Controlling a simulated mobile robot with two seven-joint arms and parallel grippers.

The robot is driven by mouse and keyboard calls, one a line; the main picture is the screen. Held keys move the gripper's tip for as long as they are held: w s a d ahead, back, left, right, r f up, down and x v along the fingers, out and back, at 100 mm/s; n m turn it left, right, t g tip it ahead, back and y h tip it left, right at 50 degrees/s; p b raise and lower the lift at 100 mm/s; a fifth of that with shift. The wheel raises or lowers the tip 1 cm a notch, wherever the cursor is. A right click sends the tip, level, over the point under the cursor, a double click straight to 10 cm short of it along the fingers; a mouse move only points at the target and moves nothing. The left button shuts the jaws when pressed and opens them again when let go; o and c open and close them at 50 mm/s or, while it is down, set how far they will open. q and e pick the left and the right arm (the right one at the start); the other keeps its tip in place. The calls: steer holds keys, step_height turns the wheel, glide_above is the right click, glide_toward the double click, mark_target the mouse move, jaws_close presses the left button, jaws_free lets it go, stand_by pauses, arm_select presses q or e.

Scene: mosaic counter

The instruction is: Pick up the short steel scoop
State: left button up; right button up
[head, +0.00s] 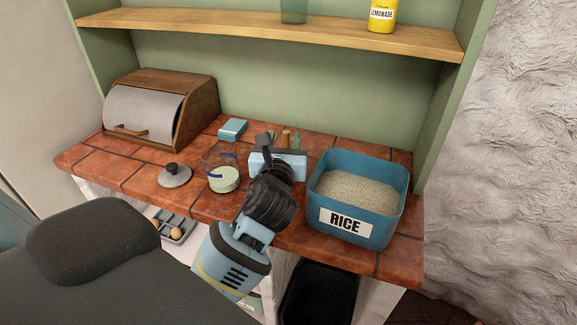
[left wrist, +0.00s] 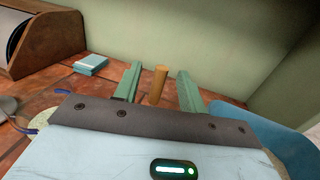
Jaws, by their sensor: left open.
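My left gripper (head: 284,139) is over the tiled counter, its light blue palm and green fingers pointing toward the back wall. In the left wrist view its two fingers stand apart, open. A short round wooden piece (left wrist: 158,85) stands upright between or just beyond them, with gaps on both sides; its top also shows in the head view (head: 286,135). It may be the scoop's handle. No steel part shows; its lower end is hidden behind the palm. My right gripper is not in view.
A blue rice bin (head: 383,229) stands close right of the gripper. A clear jar (head: 223,180) with pale contents stands close left. A dark-knobbed lid (head: 174,175), light blue stack (head: 232,129) and bread box (head: 150,110) are farther left. A shelf (head: 260,33) runs above.

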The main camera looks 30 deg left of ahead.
arm_select(q)
steer(key=x, duration=0.5)
steer(key=shift+w+d+f, duration=0.1)
steer(key=shift+w+f, duration=0.05)
jaws_close()
